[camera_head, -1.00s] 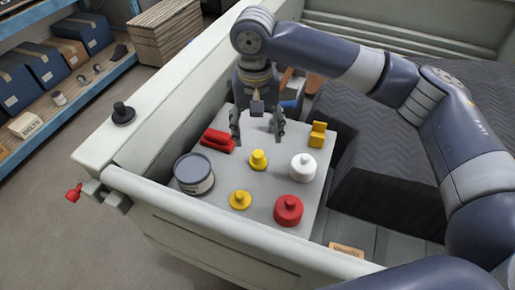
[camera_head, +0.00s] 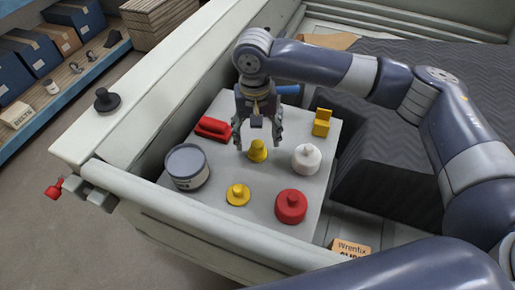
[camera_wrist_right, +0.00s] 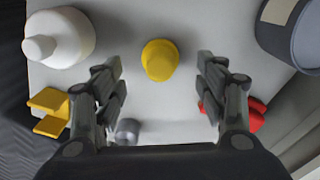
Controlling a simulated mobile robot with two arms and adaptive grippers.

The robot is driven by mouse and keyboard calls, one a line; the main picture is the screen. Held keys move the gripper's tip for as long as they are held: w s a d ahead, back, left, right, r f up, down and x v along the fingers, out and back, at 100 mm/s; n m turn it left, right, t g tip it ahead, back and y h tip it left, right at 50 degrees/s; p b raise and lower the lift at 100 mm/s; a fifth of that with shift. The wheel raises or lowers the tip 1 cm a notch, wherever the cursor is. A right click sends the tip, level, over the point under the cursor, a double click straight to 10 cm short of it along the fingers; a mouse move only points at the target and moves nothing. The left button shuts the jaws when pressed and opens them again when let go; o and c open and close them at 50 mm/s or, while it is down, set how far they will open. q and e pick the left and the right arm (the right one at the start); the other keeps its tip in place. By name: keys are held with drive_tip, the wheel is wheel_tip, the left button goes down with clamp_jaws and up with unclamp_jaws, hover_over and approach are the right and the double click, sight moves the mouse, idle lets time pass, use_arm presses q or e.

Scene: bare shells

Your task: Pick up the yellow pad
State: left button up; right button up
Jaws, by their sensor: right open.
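A yellow stepped block (camera_head: 321,123) stands at the back right. In the wrist view, that piece (camera_wrist_right: 160,60) shows between the fingers (camera_wrist_right: 160,63), apart from both. My left gripper is out of view.
Near the gripper are a red piece (camera_head: 212,128), a white knobbed piece (camera_head: 306,158), a grey can (camera_head: 187,167) and a red knobbed piece (camera_head: 291,206). Pale walls (camera_head: 200,222) edge the board. A dark ridged block (camera_head: 375,165) stands right.

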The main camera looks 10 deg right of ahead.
sight(257, 144)
wheel_tip(257, 144, down, 4)
drive_tip(key=shift+f+p, duration=0.25)
drive_tip(key=shift+p, duration=0.5)
drive_tip(key=shift+f, duration=0.35)
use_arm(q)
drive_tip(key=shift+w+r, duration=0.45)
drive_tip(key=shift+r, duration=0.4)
use_arm(e)
drive_tip(key=c, duration=1)
